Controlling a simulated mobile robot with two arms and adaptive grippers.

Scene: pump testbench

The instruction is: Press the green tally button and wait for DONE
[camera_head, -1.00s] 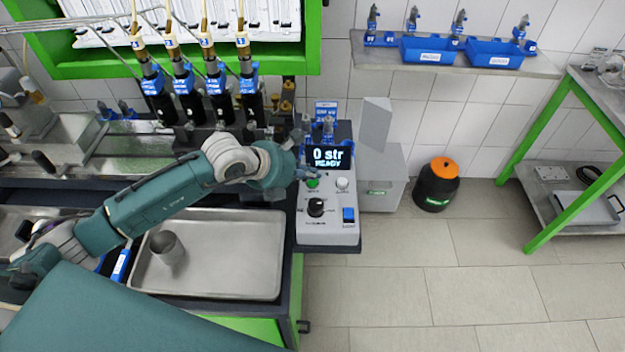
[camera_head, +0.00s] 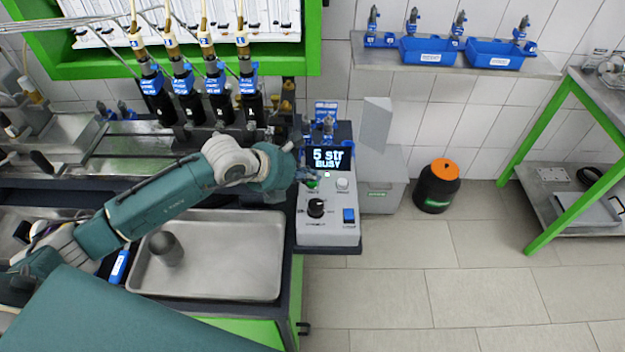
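The tally box (camera_head: 328,215) is a light grey panel with a dark display (camera_head: 328,158) at its top. The display reads "5 str BUSY". The green tally button (camera_head: 312,184) shows only in part, at the panel's upper left. A small lit lamp (camera_head: 327,174) shows just under the display. My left gripper (camera_head: 307,175) reaches in from the left with its tip at the green button. Its fingers are small and partly hidden, so I cannot tell whether they are open or shut, or whether they touch the button. My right gripper is not in view.
The panel also carries a white button (camera_head: 342,183), a black knob (camera_head: 316,207) and a blue switch (camera_head: 348,215). A metal tray (camera_head: 225,262) with a grey cup (camera_head: 166,248) lies below my arm. An orange-capped black container (camera_head: 436,187) stands on open floor.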

